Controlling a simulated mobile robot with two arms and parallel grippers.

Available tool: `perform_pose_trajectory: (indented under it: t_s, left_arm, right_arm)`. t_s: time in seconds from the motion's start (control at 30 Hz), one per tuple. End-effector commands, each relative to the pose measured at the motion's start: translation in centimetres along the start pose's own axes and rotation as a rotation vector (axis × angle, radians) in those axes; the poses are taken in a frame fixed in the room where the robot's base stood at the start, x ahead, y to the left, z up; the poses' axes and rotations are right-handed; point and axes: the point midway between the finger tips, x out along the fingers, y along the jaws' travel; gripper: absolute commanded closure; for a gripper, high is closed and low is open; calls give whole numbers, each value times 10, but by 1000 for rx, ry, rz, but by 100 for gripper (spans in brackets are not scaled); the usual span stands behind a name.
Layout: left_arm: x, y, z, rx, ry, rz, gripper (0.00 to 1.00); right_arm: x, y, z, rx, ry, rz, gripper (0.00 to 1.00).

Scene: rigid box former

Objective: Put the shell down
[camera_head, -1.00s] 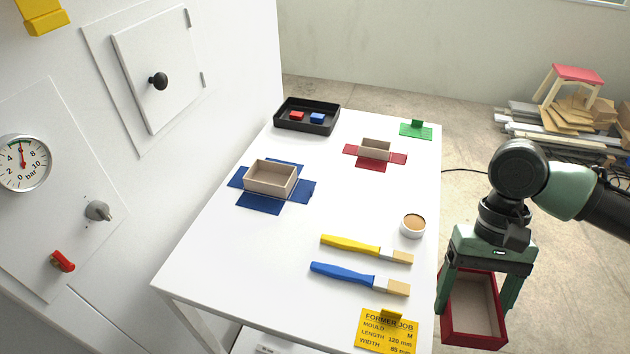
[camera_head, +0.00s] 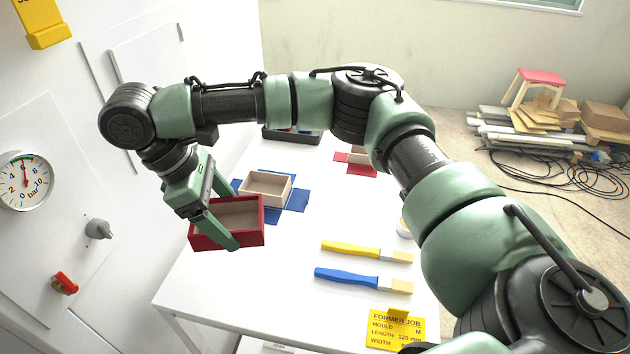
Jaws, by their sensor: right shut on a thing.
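The shell is a red open box with a beige inside (camera_head: 239,214). My right gripper (camera_head: 228,222) is shut on it and holds it above the left part of the white table, in front of the blue cross-shaped sheet. The arm reaches across the picture from the lower right. One green finger crosses the front of the shell. I cannot tell exactly how high the shell is above the table. My left gripper is not in view.
A beige box (camera_head: 266,186) stands on a blue sheet (camera_head: 297,201) behind the shell. My arm partly hides a red sheet (camera_head: 352,166), a black tray (camera_head: 290,136) and a white pot. A yellow brush (camera_head: 350,250), a blue brush (camera_head: 347,278) and a yellow job card (camera_head: 395,328) lie at the front right.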

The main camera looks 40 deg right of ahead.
Motion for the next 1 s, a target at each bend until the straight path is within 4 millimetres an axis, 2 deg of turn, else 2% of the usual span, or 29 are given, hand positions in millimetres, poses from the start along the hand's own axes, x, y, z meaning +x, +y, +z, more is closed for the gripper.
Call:
perform_pose_trajectory:
  t_s: [0.03, 0.2, 0.33, 0.47, 0.57, 0.63, 1.0]
  left_arm:
    - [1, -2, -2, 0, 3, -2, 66]
    - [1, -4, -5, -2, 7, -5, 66]
    - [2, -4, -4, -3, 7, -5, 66]
    - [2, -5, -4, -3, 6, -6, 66]
    - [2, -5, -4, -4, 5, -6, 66]
    - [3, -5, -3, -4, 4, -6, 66]
    - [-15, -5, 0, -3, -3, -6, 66]
  right_arm:
    - [-13, 7, -4, -87, 1, 44, 64]
    - [-43, 21, -9, -320, 1, 137, 64]
    - [-52, 25, -11, -400, 1, 166, 64]
    - [-53, 26, -12, -416, 1, 170, 64]
    - [-43, 25, -16, -416, 0, 167, 64]
    - [-29, 25, -21, -417, 0, 164, 64]
    - [57, 24, -56, -414, -2, 166, 64]
